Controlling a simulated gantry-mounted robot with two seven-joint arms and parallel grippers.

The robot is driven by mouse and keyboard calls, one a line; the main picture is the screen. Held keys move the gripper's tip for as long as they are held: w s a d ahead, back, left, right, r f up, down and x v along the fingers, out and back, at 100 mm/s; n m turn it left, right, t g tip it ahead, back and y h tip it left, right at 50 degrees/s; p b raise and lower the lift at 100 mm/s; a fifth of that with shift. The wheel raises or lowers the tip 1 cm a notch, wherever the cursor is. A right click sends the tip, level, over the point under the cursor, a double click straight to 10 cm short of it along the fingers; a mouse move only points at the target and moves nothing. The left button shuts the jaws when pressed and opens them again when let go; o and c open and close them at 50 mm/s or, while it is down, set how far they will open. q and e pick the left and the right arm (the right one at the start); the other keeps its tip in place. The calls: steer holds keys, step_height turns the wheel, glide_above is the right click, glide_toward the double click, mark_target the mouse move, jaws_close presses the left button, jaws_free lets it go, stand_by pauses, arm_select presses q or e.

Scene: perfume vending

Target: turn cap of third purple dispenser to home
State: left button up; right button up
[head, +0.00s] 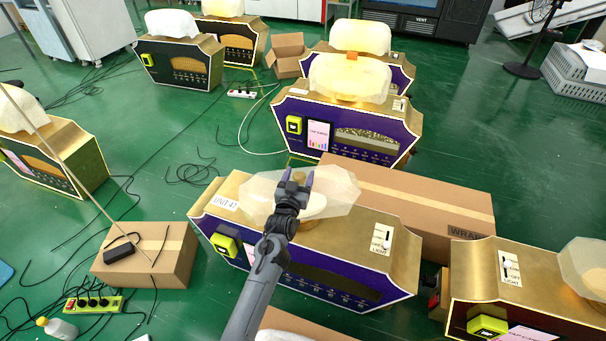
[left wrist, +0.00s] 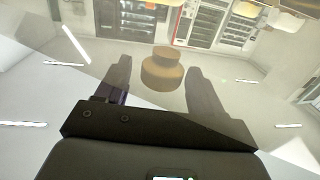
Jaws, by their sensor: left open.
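I cannot tell whether the fingers touch the cap. In the left wrist view, the open fingers (left wrist: 158,70) stand either side of a brown, round, stepped piece (left wrist: 162,70), which appears through a clear, glassy surface. My right gripper is not in view.
Two more purple dispensers (head: 349,136) stand behind in a row. A long cardboard box (head: 420,195) lies behind the near dispenser. A dark red dispenser (head: 500,285) stands at right. A small carton (head: 148,255) and cables lie at left on the green floor. A light switch (head: 385,240) is on the near top.

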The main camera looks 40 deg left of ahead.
arm_select(q)
steer(key=shift+w+a, duration=0.2)
steer(key=shift+w, duration=0.15)
steer(key=shift+s, duration=0.1)
steer(key=shift+c, duration=0.9)
jaws_close()
